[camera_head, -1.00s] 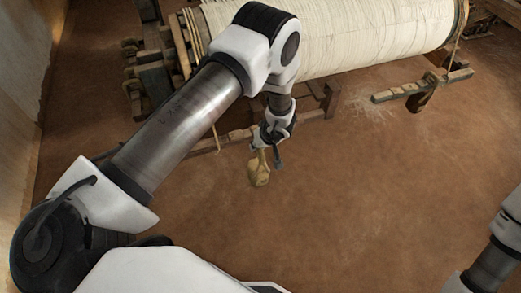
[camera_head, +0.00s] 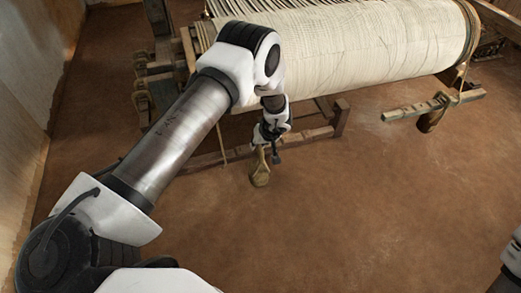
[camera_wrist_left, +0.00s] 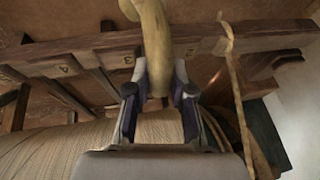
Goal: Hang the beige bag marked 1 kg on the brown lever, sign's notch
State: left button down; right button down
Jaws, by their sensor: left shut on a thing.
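The beige bag (camera_head: 260,175) hangs below my left gripper (camera_head: 267,150), above the floor. In the left wrist view, the bag's narrow upper part (camera_wrist_left: 156,42) stands between the shut fingers of this gripper (camera_wrist_left: 160,98). A mark on the bag cannot be read. A brown notched lever (camera_wrist_left: 95,58) with small number marks runs across behind the bag in the left wrist view. I cannot tell whether the bag touches it. In the head view, a brown bar (camera_head: 205,160) lies behind and left of the gripper. My right gripper is out of view.
The loom's pale warp roller (camera_head: 350,45) fills the back. A cord (camera_wrist_left: 238,95) crosses the bar in the left wrist view. Another wooden bar (camera_head: 470,97) at the right carries a dark hanging bag (camera_head: 431,120). The floor (camera_head: 360,220) in front is clear.

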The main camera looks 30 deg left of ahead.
pick_arm(q)
jog(key=shift+w+a+b, duration=0.95)
jog(key=shift+w+a, duration=0.6)
jog(key=shift+a, duration=0.25)
jog(key=shift+f+b, duration=0.8)
jog(key=shift+f, duration=0.35)
jog(key=shift+f, duration=0.2)
jog(key=c, duration=0.9)
grip_release()
jog(key=shift+f, duration=0.1)
jog(key=shift+c, duration=0.2)
jog(key=shift+s, duration=0.1)
